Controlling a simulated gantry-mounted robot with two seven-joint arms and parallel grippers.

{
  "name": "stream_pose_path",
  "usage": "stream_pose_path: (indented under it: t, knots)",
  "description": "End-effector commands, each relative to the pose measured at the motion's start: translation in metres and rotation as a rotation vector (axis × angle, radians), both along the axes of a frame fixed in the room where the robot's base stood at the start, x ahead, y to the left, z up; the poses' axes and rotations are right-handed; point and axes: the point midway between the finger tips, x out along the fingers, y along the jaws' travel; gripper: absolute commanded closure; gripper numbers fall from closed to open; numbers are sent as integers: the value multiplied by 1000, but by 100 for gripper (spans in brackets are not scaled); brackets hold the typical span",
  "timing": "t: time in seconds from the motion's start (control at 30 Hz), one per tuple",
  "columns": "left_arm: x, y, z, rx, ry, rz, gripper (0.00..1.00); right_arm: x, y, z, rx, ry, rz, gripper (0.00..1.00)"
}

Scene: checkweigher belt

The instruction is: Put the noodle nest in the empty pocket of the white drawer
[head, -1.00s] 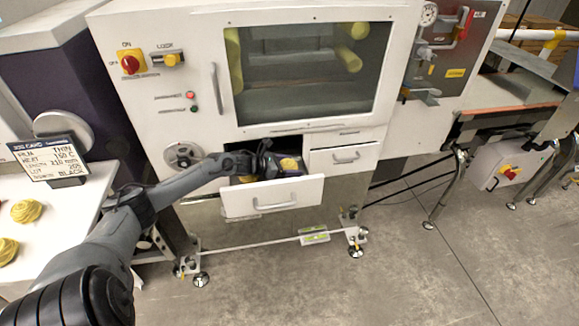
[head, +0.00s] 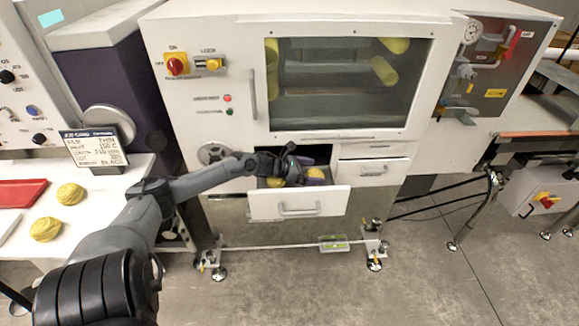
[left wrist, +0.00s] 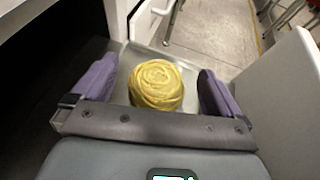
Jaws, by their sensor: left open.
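The white drawer (head: 299,204) stands open below the machine's window. My left gripper (head: 297,173) is inside its opening, with its purple fingers apart. In the left wrist view, a yellow noodle nest (left wrist: 157,85) lies between the open fingers (left wrist: 158,92) on a grey surface, with a gap visible on each side. In the head view, yellow nests show in the drawer on the left of the gripper (head: 275,182) and by its purple finger (head: 316,173). The gripper hides much of the drawer's inside, so I cannot make out the empty pocket. My right gripper is out of view.
Two more noodle nests (head: 70,194) lie on the white table (head: 105,210) at the left, beside a red tray (head: 20,193) and a sign (head: 95,148). A closed drawer (head: 374,173) is right of the open one. The floor in front is clear.

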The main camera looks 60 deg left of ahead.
Motion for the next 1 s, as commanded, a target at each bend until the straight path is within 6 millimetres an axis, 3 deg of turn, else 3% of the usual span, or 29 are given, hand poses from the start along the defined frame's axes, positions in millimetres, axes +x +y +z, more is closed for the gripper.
stream_pose_path:
  t: [0.6,1.0]
  knots:
    - [-70,10,31,-1,3,-1,0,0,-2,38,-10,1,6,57]
    - [-88,13,37,-1,0,-1,0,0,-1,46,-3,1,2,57]
